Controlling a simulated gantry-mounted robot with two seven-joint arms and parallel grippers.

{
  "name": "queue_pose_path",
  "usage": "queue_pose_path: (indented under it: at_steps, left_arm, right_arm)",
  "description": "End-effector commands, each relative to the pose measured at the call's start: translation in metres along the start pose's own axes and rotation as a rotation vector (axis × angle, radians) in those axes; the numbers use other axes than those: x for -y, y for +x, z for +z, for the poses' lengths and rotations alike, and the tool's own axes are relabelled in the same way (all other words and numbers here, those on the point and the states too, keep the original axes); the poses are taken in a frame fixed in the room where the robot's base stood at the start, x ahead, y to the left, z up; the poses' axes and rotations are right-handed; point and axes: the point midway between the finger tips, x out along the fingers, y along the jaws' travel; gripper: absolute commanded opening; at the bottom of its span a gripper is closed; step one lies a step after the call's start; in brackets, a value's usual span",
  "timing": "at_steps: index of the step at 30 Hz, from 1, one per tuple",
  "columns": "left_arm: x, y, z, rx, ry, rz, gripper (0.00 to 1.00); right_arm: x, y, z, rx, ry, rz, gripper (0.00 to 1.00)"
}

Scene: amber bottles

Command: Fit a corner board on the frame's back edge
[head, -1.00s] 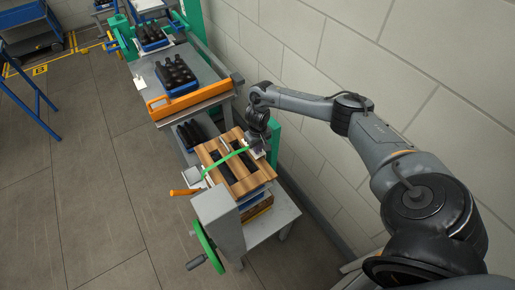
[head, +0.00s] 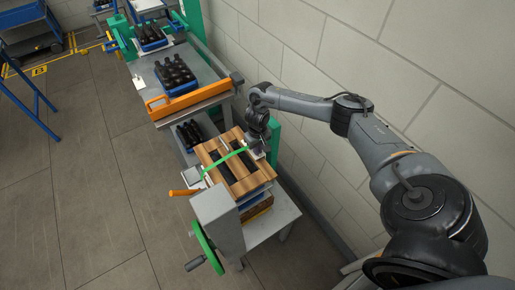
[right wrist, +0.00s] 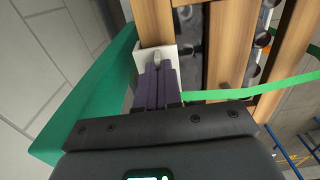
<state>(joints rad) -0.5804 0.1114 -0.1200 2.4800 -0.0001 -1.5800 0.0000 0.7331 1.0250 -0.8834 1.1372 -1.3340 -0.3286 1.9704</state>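The wooden frame (head: 241,180) lies flat on top of the stack, with dark gaps between its slats. A green strap (head: 229,157) runs across it. A white corner board (head: 257,154) sits at the frame's back edge, by the wall; the right wrist view shows it (right wrist: 141,66) against a slat end. My right gripper (head: 258,146) is over that edge. In the right wrist view its purple fingers (right wrist: 157,70) are close together on the corner board's tab. The strap (right wrist: 245,92) leads off right from beside the fingers. My left gripper is out of view.
A grey post with a green handwheel (head: 207,247) and an orange handle (head: 184,192) stand at the frame's front. Another white piece (head: 193,174) is at the strap's front end. Bottles in a blue crate (head: 182,88) stand beyond an orange bar (head: 190,101). The block wall is close behind.

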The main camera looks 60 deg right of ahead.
Motion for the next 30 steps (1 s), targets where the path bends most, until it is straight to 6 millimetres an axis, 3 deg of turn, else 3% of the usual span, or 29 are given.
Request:
queue_pose_path:
  at_steps: [22,28,30]
  left_arm:
    - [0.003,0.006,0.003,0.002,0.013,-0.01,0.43]
    - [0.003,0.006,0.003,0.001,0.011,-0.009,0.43]
    - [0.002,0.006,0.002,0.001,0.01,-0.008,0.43]
  right_arm:
    - [0.0,0.015,0.0,0.0,0.001,0.0,0.0]
    - [0.0,0.015,0.0,0.0,0.0,0.0,0.33]
    - [0.0,0.015,0.0,0.0,0.0,0.0,0.35]
